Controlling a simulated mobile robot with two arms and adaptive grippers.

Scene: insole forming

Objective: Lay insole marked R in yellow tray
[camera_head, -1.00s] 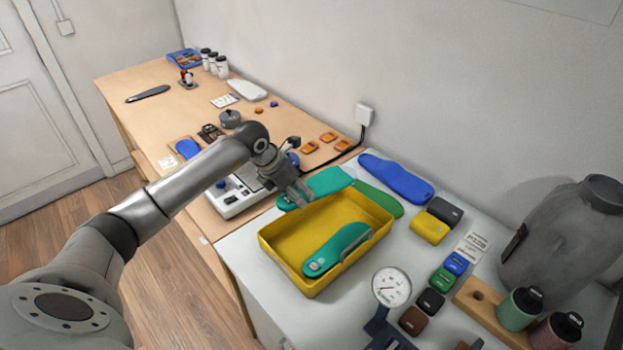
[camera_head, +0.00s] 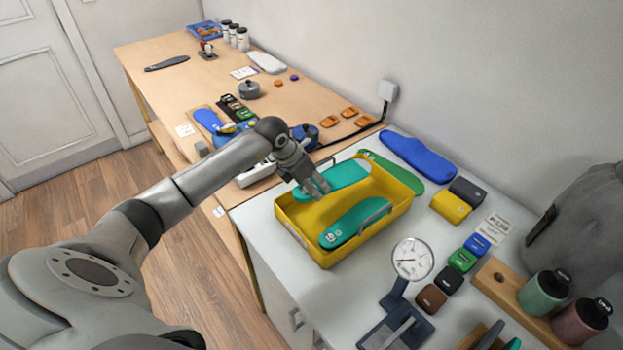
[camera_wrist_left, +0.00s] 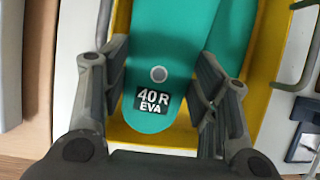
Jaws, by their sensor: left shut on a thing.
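The teal insole (camera_head: 347,174) has a label reading "40 R EVA" at its heel, legible in the left wrist view (camera_wrist_left: 152,103). My left gripper (camera_head: 317,189) is shut on this heel, one finger on each side. The insole lies lengthwise over the back half of the yellow tray (camera_head: 309,244); whether it touches the tray floor I cannot tell. The tray also shows around the insole in the left wrist view (camera_wrist_left: 262,60). A second teal insole (camera_head: 355,223) lies in the tray's front half, its small label too small to read. My right gripper is not in view.
A green insole (camera_head: 412,174) and a blue insole (camera_head: 418,157) lie behind the tray. Yellow and dark blocks (camera_head: 451,207) stand to its right. A dial gauge (camera_head: 412,259) stands close to the tray's front right.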

